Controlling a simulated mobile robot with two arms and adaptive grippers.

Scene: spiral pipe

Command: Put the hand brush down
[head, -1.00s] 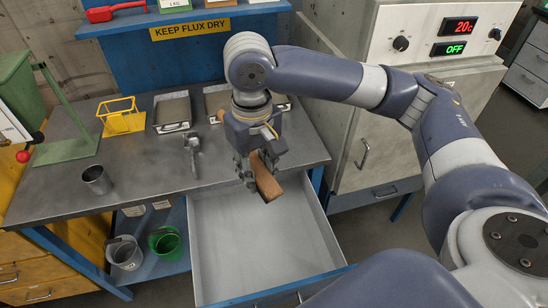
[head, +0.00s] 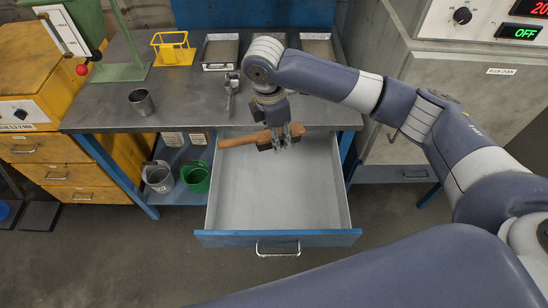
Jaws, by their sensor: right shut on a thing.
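The hand brush (head: 240,141) is a brown wooden piece held roughly level, its handle sticking out to the left. My right gripper (head: 281,142) points down and is shut on it; the fingers and wrist hide its middle. The brush appears over the back part of the open drawer (head: 275,205), near the table's front edge; its height above the drawer is hard to judge. The visible drawer floor is bare and grey. My left gripper is out of view.
The grey metal table (head: 190,108) carries a metal cup (head: 141,102), a metal scoop-like tool (head: 230,92), a yellow wire stand (head: 172,50) and grey trays (head: 220,50). Below it stand a grey bucket (head: 158,178) and a green bucket (head: 197,178). An oven stands at right.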

